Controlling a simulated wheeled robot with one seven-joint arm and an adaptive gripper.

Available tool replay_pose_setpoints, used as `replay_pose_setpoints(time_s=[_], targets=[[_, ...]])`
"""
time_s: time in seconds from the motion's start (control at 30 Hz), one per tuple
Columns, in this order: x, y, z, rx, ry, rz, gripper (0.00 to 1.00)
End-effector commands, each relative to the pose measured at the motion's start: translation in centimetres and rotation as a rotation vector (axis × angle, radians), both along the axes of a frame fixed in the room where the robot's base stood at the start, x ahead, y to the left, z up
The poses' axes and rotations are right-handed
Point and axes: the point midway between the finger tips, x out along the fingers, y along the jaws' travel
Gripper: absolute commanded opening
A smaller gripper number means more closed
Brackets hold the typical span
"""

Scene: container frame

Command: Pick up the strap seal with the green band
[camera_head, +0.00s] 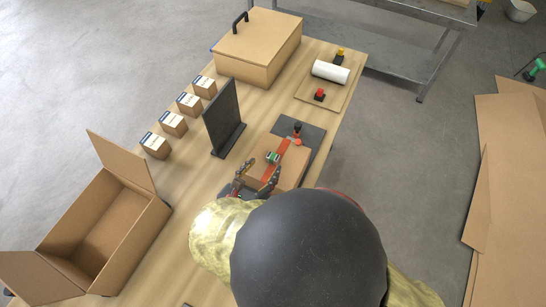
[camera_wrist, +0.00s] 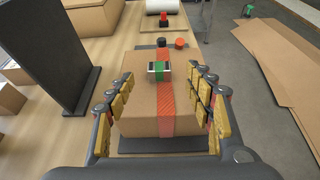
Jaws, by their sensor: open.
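The strap seal with the green band (camera_wrist: 159,72) lies on top of a cardboard box (camera_wrist: 138,110), on a red strap (camera_wrist: 166,108) that runs over the box. In the head view the seal (camera_head: 272,157) shows small and green on the red strap (camera_head: 284,147). My gripper (camera_wrist: 160,100) is open, its fingers on the left and right of the box in the wrist view. In the head view my gripper (camera_head: 257,180) is at the near end of the box (camera_head: 290,172), with nothing between its fingers that I can make out.
A dark upright panel (camera_head: 222,117) stands left of the box. Several small cartons (camera_head: 172,123) line the table's left side. An open carton (camera_head: 105,215) is at the near left, a lidded box (camera_head: 257,48) at the back. A white roll (camera_head: 331,72) and a red button (camera_head: 320,94) lie beyond.

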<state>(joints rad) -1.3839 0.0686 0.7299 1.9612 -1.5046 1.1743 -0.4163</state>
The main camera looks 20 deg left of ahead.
Motion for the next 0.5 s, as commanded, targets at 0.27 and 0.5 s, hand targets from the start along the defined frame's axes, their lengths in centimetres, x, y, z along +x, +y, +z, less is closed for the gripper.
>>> replay_pose_setpoints(time_s=[0.27,0.5], targets=[[2.8,-0.3,-1.9,0.001,0.002,-0.007,0.53],[5.4,-0.3,-3.1,0.002,0.002,-0.005,0.53]])
